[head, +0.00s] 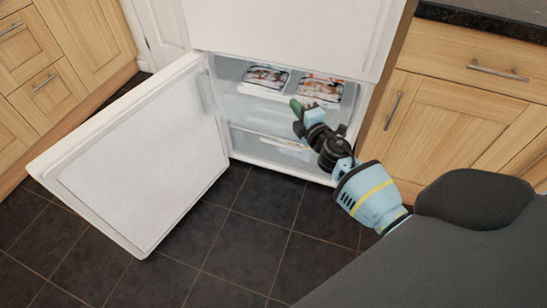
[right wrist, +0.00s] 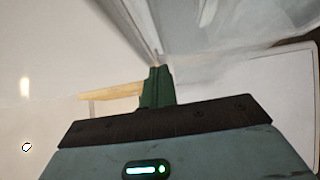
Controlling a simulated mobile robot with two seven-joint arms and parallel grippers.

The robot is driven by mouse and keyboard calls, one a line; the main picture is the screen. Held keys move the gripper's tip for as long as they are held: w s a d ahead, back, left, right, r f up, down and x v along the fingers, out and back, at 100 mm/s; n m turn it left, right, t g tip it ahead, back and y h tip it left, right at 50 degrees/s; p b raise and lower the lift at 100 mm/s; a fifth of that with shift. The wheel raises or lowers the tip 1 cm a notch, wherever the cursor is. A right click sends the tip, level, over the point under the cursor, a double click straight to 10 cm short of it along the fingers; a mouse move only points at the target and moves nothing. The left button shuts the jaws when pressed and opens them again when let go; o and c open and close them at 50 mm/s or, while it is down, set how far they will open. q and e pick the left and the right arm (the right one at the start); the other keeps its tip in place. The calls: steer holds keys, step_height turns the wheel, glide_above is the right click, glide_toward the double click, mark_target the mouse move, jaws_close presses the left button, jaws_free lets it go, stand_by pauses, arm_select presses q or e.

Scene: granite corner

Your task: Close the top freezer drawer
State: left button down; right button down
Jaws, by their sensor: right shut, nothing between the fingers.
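The freezer compartment is open below a white upper door (head: 290,35). The top freezer drawer (head: 252,108) is clear and pale, with printed food packages (head: 267,77) (head: 320,88) showing from above inside it. It appears pulled out somewhat; how far is hard to tell. My right gripper (head: 297,105) has green fingers shut and empty, in front of the drawer's middle. Whether they touch its front is unclear. In the right wrist view the shut fingers (right wrist: 157,87) point toward pale, blurred surfaces. My left gripper is not in view.
The white freezer door (head: 140,155) stands wide open on the left. A lower clear drawer (head: 275,147) sits beneath the top one. Wooden cabinets (head: 450,120) under a dark granite counter (head: 490,18) flank the right. Dark tiled floor (head: 240,235) in front is clear.

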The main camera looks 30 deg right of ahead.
steer(key=w+d+b, duration=0.3)
steer(key=w+d, duration=0.3)
steer(key=d, duration=0.2)
steer(key=shift+w+d, duration=0.15)
steer(key=shift+w, duration=0.05)
